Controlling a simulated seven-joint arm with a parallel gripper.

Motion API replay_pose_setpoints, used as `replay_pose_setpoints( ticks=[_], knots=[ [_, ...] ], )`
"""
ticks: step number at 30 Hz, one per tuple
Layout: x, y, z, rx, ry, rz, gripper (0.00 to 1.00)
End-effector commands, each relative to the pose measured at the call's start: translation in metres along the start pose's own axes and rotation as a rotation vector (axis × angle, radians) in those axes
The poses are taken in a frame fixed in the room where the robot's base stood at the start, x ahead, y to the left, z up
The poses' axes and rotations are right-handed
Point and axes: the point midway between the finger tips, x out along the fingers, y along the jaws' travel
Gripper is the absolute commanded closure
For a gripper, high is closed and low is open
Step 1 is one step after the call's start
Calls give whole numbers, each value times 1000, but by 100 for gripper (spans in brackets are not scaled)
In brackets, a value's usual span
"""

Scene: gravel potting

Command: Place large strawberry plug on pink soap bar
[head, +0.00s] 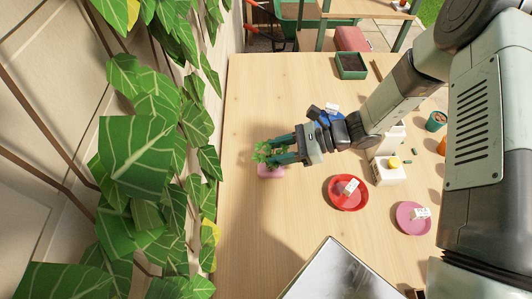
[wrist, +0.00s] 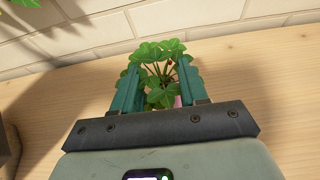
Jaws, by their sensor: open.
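The strawberry plug (head: 261,153) is a leafy green plant at the left part of the table. It stands at the pink soap bar (head: 271,172), seemingly on top of it; its root part is hidden, so I cannot tell the exact contact. My gripper (head: 272,150) is open, its two teal fingers on either side of the plant. A bit of the pink soap bar (wrist: 178,101) shows low beside the right finger.
A red saucer (head: 334,197) and a pink saucer (head: 400,220), each with a white tag, lie right of my gripper. A blue item (head: 330,117) sits behind my wrist. A dark-filled green tray (head: 350,67) stands at the back. Climbing leaves (head: 140,150) hang along the left wall.

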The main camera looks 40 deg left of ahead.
Motion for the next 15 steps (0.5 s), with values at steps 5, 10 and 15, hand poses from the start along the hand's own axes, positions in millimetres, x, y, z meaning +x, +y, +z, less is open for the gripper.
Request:
replay_pose_setpoints(
  ticks=[5, 10, 15],
  knots=[
    [-42, -1, 0, -1, 1, -4, 57],
    [-70, -1, 0, 0, 1, -3, 57],
    [-83, 0, 0, -1, 0, 0, 57]
  ],
)
